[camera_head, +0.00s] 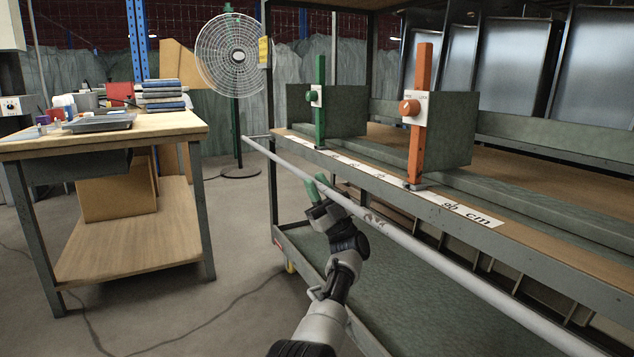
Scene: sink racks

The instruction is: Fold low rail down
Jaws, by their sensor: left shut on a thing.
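The low rail (430,252) is a long pale metal bar. It runs diagonally along the front of the rack, from its far left corner to the lower right of the head view. Its far end stands off from the rack post on a short arm (258,136). My left gripper (321,188), with green fingers, is shut on the rail toward its far end. The fingers partly cover the bar there. My right gripper is not in view.
The rack shelf (560,265) has a scale strip (385,175), a green upright (320,100) and an orange upright (420,110). The lower deck (400,300) lies below the rail. A workbench (110,135) and a fan (233,55) stand left, with open floor between.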

